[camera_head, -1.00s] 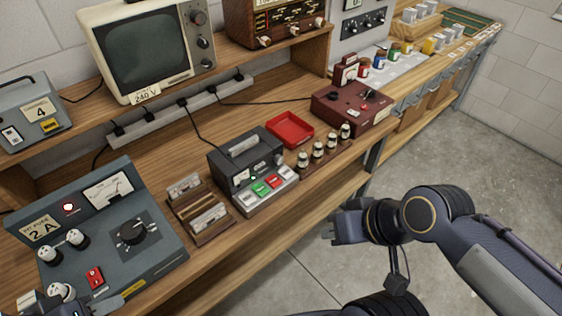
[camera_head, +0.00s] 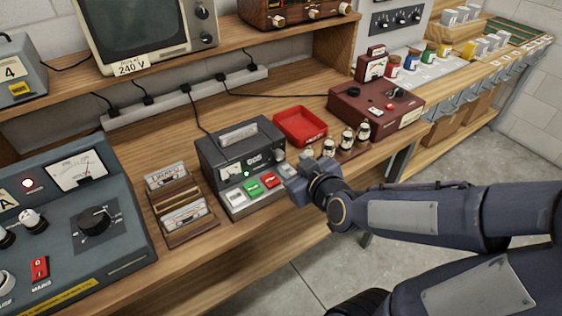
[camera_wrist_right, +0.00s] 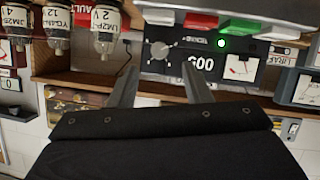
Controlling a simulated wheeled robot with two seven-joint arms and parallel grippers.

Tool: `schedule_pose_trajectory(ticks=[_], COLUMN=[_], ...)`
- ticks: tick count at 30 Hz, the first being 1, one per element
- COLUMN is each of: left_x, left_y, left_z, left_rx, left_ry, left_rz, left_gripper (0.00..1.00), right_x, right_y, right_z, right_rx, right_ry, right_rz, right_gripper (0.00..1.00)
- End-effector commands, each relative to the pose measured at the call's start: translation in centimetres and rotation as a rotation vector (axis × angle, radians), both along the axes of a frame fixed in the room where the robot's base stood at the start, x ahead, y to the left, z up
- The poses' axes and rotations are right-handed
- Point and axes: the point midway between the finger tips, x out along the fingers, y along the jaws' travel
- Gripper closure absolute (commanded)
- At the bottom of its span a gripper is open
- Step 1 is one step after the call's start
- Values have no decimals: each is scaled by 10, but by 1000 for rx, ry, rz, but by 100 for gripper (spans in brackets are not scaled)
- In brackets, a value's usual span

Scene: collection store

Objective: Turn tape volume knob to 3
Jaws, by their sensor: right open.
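The dark tape recorder (camera_head: 238,165) stands on the bench, with a cassette window on top, a meter, a lit green lamp and a counter on its front. Its grey volume knob (camera_head: 280,157) is at the front's right end. In the wrist view the picture is upside down, and the knob (camera_wrist_right: 160,50) shows between the fingertips, its scale too small to read. My right gripper (camera_head: 295,178) is at the machine's right front; in the wrist view its two fingers (camera_wrist_right: 160,78) are apart, with a gap before the knob. My left gripper is out of view.
White, green and red keys (camera_head: 253,188) lie below the front panel. Several small bottles (camera_head: 347,139) stand close right of my gripper. A red tray (camera_head: 300,125) lies behind, a cassette rack (camera_head: 180,210) to the left, and a maroon box (camera_head: 375,108) farther right.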

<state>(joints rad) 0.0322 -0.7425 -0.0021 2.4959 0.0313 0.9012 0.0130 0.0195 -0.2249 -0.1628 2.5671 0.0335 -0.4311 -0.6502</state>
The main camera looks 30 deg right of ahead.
Motion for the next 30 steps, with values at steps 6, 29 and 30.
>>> schedule_pose_trajectory(ticks=[6, 29, 30], left_x=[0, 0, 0], left_y=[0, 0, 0], left_z=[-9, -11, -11], left_rx=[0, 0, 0], left_ry=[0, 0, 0], left_rz=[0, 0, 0], left_gripper=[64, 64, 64], right_x=[33, 54, 54], right_y=[-1, -2, -2], right_z=[-16, -22, -22], right_rx=[1, 2, 2], right_ry=[4, 1, 1], right_rz=[1, 0, 0], right_gripper=[56, 86, 91])
